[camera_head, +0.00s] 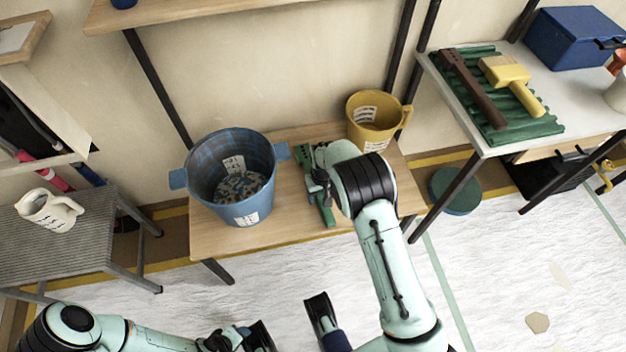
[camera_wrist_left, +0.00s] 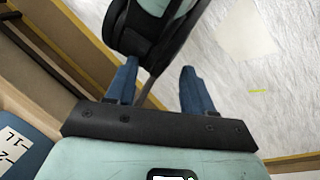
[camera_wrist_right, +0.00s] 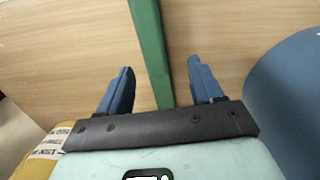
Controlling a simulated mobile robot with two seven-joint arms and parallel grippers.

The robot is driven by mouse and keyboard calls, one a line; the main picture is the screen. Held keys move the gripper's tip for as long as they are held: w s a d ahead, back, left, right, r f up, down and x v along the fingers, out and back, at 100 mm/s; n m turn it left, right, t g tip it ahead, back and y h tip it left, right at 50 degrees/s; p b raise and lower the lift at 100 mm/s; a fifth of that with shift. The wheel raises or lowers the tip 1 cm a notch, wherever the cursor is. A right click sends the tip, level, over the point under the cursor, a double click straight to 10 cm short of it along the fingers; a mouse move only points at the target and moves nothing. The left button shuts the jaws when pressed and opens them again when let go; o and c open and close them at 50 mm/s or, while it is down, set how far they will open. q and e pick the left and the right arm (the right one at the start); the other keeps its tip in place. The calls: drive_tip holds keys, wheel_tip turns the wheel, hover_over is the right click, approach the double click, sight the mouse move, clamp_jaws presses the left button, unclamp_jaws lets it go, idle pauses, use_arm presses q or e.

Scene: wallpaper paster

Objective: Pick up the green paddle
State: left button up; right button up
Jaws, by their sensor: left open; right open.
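The green paddle (camera_head: 326,214) lies on the wooden table, partly hidden under my right gripper and arm in the head view. Whether the fingertips reach down beside the paddle is hard to tell. My left gripper (camera_wrist_left: 160,70) is open and empty, low over the floor at the bottom of the head view, away from the table.
A blue bucket (camera_head: 205,175) stands left of the paddle on the wooden table (camera_head: 215,238). A yellow mug-like bucket (camera_head: 375,122) stands behind it on the right. A white-topped table (camera_head: 455,95) with brushes on a green tray is at the right. A grey bench (camera_head: 80,250) holds a mug (camera_head: 48,212).

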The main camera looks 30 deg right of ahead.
drive_tip(key=f, duration=0.1)
drive_tip(key=f+b, duration=0.1)
drive_tip(key=f, duration=0.3)
drive_tip(key=shift+s+d+f, duration=0.2)
drive_tip(key=shift+s+d, duration=0.05)
drive_tip(key=shift+d, duration=0.1)
clamp_jaws()
use_arm(q)
drive_tip(key=s+d+r+g+p, duration=0.1)
drive_tip(key=s+d+r+p, duration=0.1)
drive_tip(key=s+r+p, duration=0.1)
drive_tip(key=shift+s+d+r+g+h+p, duration=0.15)
drive_tip(key=shift+s+r+g+h+p, duration=0.25)
drive_tip(key=shift+s+p, duration=0.35)
use_arm(e)
wheel_tip(320, 180, up, 20)
use_arm(q)
drive_tip(key=shift+s, duration=0.1)
